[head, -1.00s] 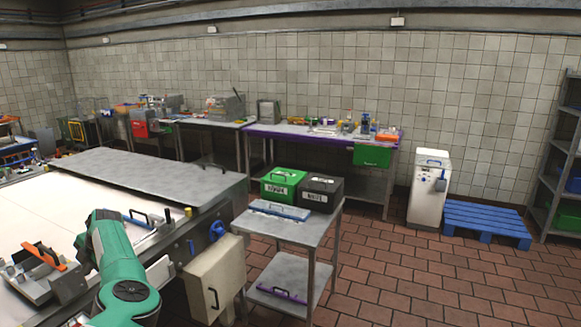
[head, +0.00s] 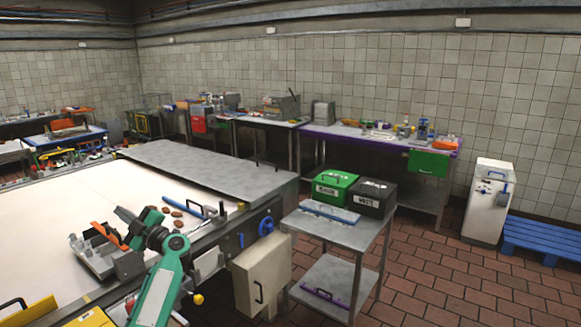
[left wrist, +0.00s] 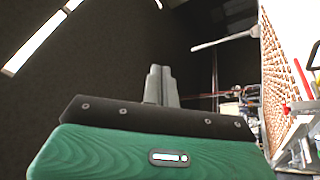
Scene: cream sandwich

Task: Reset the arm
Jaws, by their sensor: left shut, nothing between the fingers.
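My left arm, green and white, comes in from the bottom in the head view. My left gripper (head: 124,214) is at its upper end, over the front part of the white work surface. In the left wrist view its two grey fingers (left wrist: 161,84) stand side by side, shut with nothing between them, against a dark background with bright light strips. My right gripper is in neither view.
A metal fixture with orange handles (head: 105,240) sits close to the left gripper. Several brown pieces (head: 172,212) and a blue-handled tool (head: 183,206) lie beyond it. A side cart (head: 330,230) holds a green box (head: 333,187) and a black box (head: 372,197).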

